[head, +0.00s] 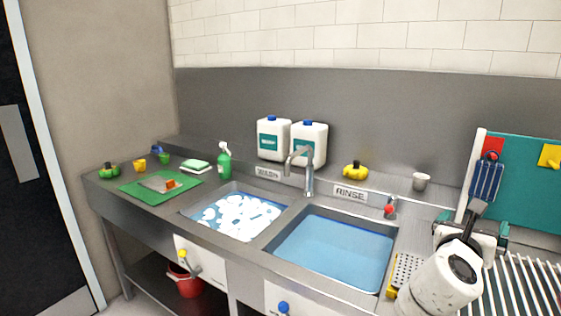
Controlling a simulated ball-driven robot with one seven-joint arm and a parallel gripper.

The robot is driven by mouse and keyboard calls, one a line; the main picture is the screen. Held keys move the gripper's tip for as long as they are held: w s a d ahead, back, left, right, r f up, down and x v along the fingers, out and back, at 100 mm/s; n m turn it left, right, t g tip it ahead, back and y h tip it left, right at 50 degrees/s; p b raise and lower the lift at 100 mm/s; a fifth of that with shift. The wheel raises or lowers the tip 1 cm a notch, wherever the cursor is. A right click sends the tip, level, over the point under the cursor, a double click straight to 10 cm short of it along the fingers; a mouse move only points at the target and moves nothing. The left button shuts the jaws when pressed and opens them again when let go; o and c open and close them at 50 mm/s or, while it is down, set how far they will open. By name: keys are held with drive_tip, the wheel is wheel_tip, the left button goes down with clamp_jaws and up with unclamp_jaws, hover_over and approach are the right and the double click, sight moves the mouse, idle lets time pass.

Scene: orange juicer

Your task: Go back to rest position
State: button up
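My white arm (445,278) rises from the lower right corner. My gripper (470,236) is at its far end, over the right side of the sink counter in front of the teal board. A blue slotted tool (486,181) with a dark handle stands upright directly above my gripper. The handle's lower end runs down to the gripper and overlaps it. The fingers are too small and too covered to show whether they are shut on the handle.
The soapy wash basin (233,215) and the water-filled rinse basin (335,248) lie left of my arm. A tap (308,178) stands between them. A drying rack (520,285) and teal board (535,195) are at the right. A white cup (420,181) stands behind.

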drive_tip(key=s+a+f+m+g+y, duration=0.25)
drive_tip(key=s+a+f+m, duration=0.2)
drive_tip(key=f, duration=0.35)
drive_tip(key=s+a+f+m+g+y, duration=0.1)
drive_tip(key=s+a+f+m+y, duration=0.25)
drive_tip(key=f+m, duration=0.35)
drive_tip(key=s+a+f+m+g+y, duration=0.25)
drive_tip(key=s+f+m, duration=0.2)
drive_tip(key=f, duration=0.45)
drive_tip(key=s+a+f+m+g+y, duration=0.1)
drive_tip(key=s+f+m, duration=0.3)
drive_tip(key=s, duration=0.5)
drive_tip(key=s+a+f+m+g+y, duration=0.1)
drive_tip(key=s+f+m, duration=0.3)
drive_tip(key=s, duration=0.4)
drive_tip(key=s+a+f+m+g+y, duration=0.1)
drive_tip(key=s+f+m, duration=0.3)
drive_tip(key=s, duration=0.5)
drive_tip(key=shift+s+g+y, duration=0.3)
drive_tip(key=shift+g+y, duration=0.5)
drive_tip(key=shift+y, duration=0.05)
drive_tip(key=shift+a, duration=0.1)
